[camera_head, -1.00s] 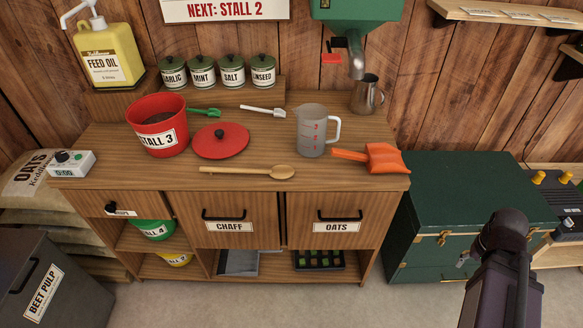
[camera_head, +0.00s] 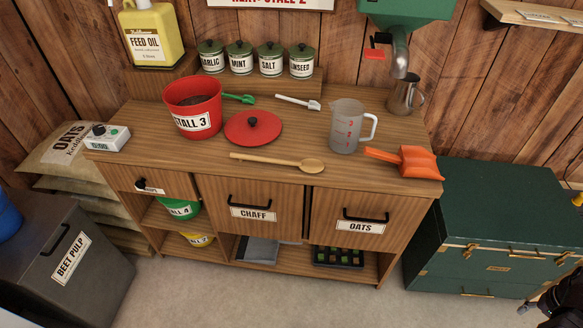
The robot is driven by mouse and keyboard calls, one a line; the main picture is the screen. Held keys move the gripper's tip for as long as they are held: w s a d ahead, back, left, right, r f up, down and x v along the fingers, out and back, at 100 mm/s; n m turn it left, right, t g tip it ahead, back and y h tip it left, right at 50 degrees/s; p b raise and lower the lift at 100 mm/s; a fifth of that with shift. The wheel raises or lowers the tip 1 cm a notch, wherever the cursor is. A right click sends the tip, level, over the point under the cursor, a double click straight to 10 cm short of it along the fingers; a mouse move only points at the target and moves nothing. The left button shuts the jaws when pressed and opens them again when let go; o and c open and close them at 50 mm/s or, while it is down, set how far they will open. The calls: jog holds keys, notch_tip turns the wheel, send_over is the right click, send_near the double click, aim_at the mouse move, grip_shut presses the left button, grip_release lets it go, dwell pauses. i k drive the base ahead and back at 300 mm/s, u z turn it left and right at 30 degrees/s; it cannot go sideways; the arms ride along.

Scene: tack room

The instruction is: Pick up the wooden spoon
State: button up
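The wooden spoon (camera_head: 278,161) lies flat near the front edge of the wooden counter. Its bowl end points right and its handle points left. It lies in front of the red lid and the measuring jug, apart from both. My arm shows only as a dark piece at the lower right corner, well away from the counter.
On the counter (camera_head: 140,122) stand a red STALL 3 bucket (camera_head: 195,112), a red lid (camera_head: 250,131), a measuring jug (camera_head: 347,130) and an orange scoop (camera_head: 405,161). A green trunk (camera_head: 497,235) stands to the right. Open floor (camera_head: 300,295) lies in front.

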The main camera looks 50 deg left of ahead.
aim_at(308, 165)
jog(key=z, duration=0.1)
jog(key=k, duration=1.75)
jog(key=u, duration=1.55)
jog(key=i, duration=0.95)
jog(key=z, duration=0.05)
